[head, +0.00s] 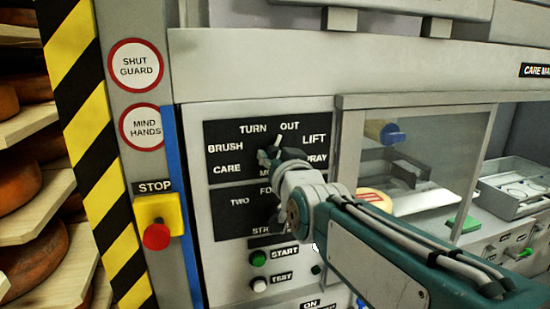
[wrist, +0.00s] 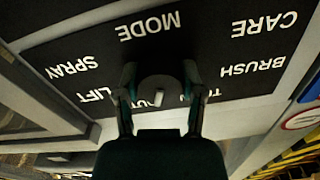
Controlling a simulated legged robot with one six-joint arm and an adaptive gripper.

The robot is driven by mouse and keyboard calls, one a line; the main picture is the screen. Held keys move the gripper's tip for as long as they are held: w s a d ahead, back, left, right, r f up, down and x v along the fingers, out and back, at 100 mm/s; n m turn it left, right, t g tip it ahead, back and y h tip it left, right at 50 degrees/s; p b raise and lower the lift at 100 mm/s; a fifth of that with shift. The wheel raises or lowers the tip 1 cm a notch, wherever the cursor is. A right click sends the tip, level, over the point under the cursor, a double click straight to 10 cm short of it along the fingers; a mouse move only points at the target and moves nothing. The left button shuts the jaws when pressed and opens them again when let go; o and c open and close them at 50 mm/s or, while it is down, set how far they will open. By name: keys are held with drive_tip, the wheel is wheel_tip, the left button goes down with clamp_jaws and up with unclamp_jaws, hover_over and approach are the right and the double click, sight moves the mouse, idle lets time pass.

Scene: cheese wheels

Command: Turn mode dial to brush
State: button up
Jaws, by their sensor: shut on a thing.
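The mode dial (wrist: 157,86) is a dark round knob with a white pointer mark, on a black label panel (head: 226,133). The panel reads CARE, BRUSH, TURN, OUT, LIFT and SPRAY around the dial, with MODE below. In the wrist view the panel appears upside down, and the pointer mark lies on the side of the TURN and OUT labels. The BRUSH label (head: 225,148) is at the panel's left. My gripper (head: 272,158) is at the dial, its fingers (wrist: 158,84) shut on either side of it. My gripper hides part of the dial in the head view.
A second dial panel (head: 232,215) sits just below, partly covered by my arm. A red stop button (head: 156,236) is at lower left, green START (head: 258,258) and white TEST (head: 259,284) buttons below. A glazed guard (head: 415,150) is at right. Cheese shelves (head: 35,215) stand left.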

drive_tip(key=shift+n, duration=0.3)
drive_tip(key=n, duration=0.3)
drive_tip(key=shift+n, duration=0.4)
drive_tip(key=n, duration=1.3)
drive_tip(key=shift+f+n, duration=0.1)
drive_tip(key=shift+n, duration=0.2)
